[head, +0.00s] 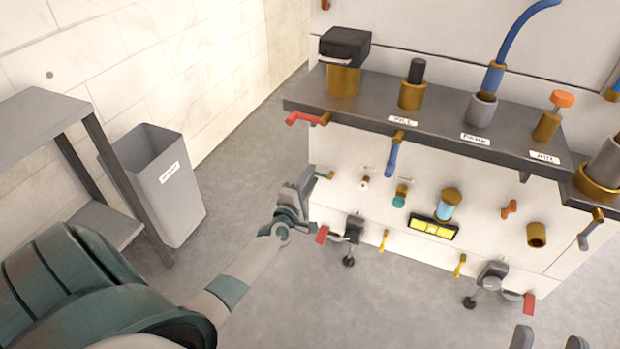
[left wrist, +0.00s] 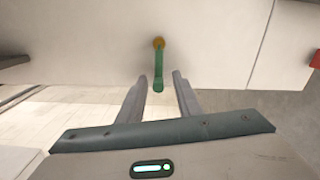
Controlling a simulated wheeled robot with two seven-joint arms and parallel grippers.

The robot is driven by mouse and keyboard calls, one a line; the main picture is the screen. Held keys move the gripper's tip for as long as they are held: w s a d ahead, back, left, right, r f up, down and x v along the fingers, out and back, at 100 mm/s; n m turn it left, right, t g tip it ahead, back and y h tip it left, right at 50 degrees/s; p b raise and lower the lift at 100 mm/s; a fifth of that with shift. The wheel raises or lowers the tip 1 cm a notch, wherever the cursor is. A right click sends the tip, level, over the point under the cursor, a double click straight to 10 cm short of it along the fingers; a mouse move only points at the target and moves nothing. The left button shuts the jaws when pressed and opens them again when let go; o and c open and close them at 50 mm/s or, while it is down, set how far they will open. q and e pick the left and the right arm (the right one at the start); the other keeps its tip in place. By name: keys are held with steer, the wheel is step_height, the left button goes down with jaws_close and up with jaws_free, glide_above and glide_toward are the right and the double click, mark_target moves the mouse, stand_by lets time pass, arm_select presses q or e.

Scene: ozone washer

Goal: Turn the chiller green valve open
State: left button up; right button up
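The chiller green valve is a small green lever (head: 325,175) on the left part of the white machine front in the head view. In the left wrist view the green lever (left wrist: 158,70) hangs down from a brass pivot, its lower end at the gap between my fingertips. My left gripper (head: 306,178) is close in front of the lever. In the left wrist view my left gripper (left wrist: 160,78) is open, with a finger on each side and no visible contact. My right gripper (head: 549,338) shows only two spread fingertips at the bottom edge of the head view.
A dark shelf (head: 440,124) with brass fittings juts out above the lever. A red-handled lever (head: 303,118) is above it, and a red-tipped valve (head: 322,235) is below. A grey bin (head: 165,195) and a grey table (head: 40,120) stand at left. Floor between is clear.

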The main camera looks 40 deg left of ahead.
arm_select(q)
steer(key=p+v, duration=0.2)
steer(key=v, duration=1.5)
steer(key=shift+s+d+p, duration=0.15)
steer(key=shift+p, duration=0.15)
arm_select(e)
step_height(320, 180, down, 6)
steer(key=a+g, duration=0.3)
steer(key=g, duration=0.1)
steer(key=shift+r+h, duration=0.25)
steer(key=shift+h, duration=0.05)
steer(key=shift+d+r, duration=0.1)
